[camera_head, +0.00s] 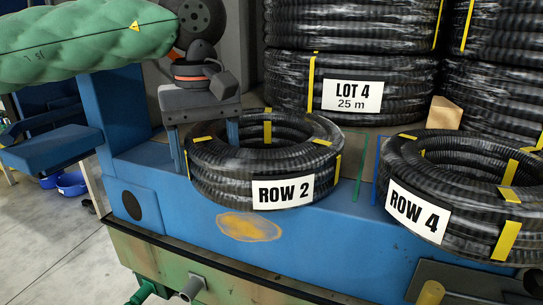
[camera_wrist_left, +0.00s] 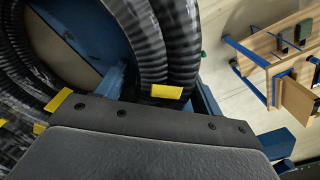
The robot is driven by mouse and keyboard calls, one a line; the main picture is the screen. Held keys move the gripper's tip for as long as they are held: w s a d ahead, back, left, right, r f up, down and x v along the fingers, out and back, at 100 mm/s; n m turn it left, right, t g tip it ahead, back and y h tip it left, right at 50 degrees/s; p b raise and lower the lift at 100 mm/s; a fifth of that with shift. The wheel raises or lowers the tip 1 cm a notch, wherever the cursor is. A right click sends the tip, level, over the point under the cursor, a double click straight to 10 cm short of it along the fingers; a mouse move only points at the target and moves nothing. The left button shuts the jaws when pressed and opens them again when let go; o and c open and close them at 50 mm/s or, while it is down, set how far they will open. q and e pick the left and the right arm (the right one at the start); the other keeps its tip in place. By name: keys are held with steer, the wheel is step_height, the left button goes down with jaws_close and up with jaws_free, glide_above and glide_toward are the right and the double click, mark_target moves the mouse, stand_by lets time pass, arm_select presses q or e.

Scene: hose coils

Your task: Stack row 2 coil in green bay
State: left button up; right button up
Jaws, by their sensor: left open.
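The ROW 2 coil (camera_head: 265,160), a black ribbed hose ring with yellow tape and a white label, lies flat on a blue surface. My left gripper (camera_head: 208,152) is open over its left wall, with one blue finger outside and one inside the ring's hole. In the left wrist view, coil wall (camera_wrist_left: 172,45) shows between the blue fingers, with yellow tape near the palm. A thin green line (camera_head: 361,165) stands out on the surface just right of this coil; a full green bay cannot be made out. My right gripper is not in view.
The ROW 4 coil (camera_head: 465,190) lies at the right, beside a blue line (camera_head: 376,168). A stack with a LOT 4 label (camera_head: 352,95) stands behind, with another stack to its right. A small wooden block (camera_head: 444,113) sits between them.

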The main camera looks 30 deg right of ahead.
arm_select(q)
steer(key=shift+b, duration=0.35)
stand_by(0.3)
steer(key=shift+r, duration=0.1)
jaws_close()
steer(key=shift+r, duration=0.6)
stand_by(0.6)
steer(key=shift+r, duration=0.3)
steer(key=shift+r+p, duration=0.85)
steer(key=shift+r, duration=1.85)
